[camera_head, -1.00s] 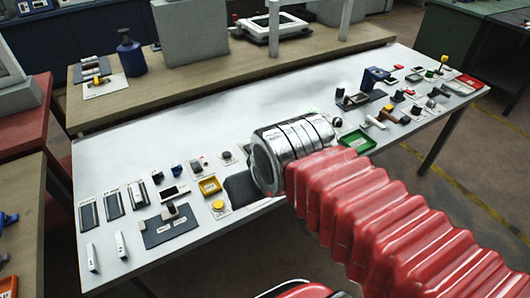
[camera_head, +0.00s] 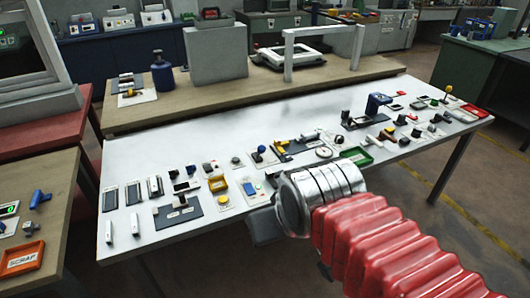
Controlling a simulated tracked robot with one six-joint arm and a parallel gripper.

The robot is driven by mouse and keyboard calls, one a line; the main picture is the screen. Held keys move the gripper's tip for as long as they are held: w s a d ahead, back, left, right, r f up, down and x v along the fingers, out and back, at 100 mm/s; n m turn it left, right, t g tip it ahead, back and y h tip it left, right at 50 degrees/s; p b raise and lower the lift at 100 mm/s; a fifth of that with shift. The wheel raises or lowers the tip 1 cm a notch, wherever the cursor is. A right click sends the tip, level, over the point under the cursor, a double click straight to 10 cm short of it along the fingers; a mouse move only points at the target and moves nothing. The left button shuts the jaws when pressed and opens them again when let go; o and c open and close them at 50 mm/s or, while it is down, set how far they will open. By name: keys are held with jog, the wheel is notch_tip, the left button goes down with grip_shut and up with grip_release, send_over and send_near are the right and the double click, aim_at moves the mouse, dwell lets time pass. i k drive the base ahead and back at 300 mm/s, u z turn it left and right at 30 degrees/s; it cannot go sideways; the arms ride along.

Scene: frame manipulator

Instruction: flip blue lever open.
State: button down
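I cannot tell for certain which part is the blue lever. A blue block-like part (camera_head: 378,104) stands upright at the right of the white table (camera_head: 210,143). A small blue-topped knob (camera_head: 261,150) sits on a dark plate near the table's middle. A blue handle-shaped part (camera_head: 40,199) lies on the brown table at the left. My gripper (camera_head: 262,226) is a dark shape at the end of my silver wrist, at the table's front edge. It touches none of these parts. Its fingers are mostly hidden, so its opening does not show.
The white table carries many small switches and knobs. A yellow tray (camera_head: 218,184) and a green tray (camera_head: 356,156) lie on it. A blue bottle (camera_head: 162,73) and a grey box (camera_head: 216,54) stand on the wooden bench behind. An orange scrap tray (camera_head: 21,258) is at the left. The white table's back left is clear.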

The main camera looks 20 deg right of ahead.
aim_at(261, 148)
jog(key=z, duration=0.35)
jog(key=i, duration=1)
jog(key=u, duration=0.65)
jog(key=k, duration=0.5)
